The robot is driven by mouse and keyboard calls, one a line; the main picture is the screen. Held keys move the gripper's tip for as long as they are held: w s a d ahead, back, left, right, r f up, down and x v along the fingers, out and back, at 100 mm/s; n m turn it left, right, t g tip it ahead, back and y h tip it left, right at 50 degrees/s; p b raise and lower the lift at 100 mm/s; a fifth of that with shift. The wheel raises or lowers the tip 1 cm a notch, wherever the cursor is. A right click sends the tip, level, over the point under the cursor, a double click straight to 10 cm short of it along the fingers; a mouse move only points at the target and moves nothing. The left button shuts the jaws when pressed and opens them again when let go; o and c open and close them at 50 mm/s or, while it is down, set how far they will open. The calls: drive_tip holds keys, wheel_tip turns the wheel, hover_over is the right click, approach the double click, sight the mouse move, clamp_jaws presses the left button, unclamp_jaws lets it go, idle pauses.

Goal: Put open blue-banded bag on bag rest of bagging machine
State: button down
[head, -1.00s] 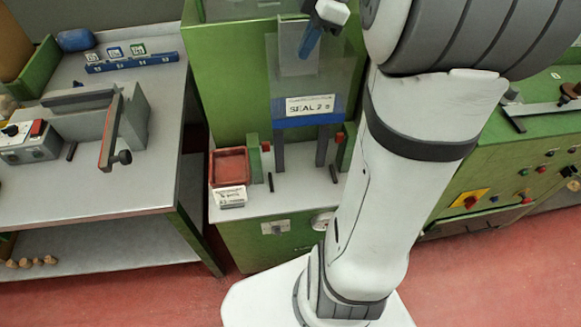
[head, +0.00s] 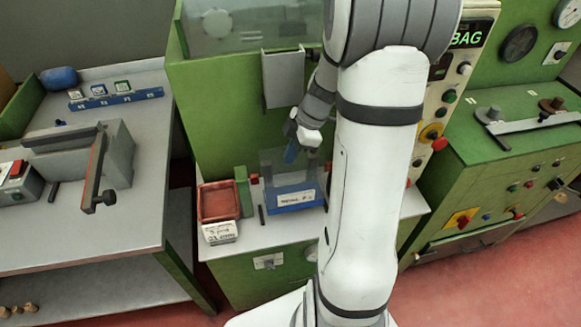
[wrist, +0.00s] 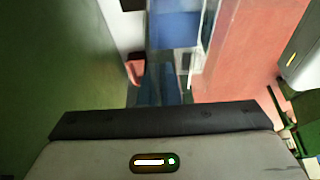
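The clear bag (head: 272,165) with a blue band (head: 285,202) and a white label (head: 298,197) hangs upright, low over the pale shelf of the green bagging machine. My gripper (head: 291,156) points down at the bag's top edge, with blue fingers close together and apparently shut on it. In the wrist view the fingers (wrist: 172,80) meet in front of the clear film and the blue band. The bag rest is mostly hidden by the bag and my arm; I cannot tell whether the bag touches it.
A metal chute (head: 284,80) is above. A control panel (head: 445,95) stands right. A grey bench (head: 90,230) is at left.

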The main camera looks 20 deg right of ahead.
sight(291, 168)
drive_tip(key=shift+f, duration=2.75)
drive_tip(key=shift+f+b, duration=0.15)
drive_tip(key=shift+b, duration=0.15)
drive_tip(key=c, duration=1.6)
unclamp_jaws()
drive_tip(key=shift+c, duration=0.2)
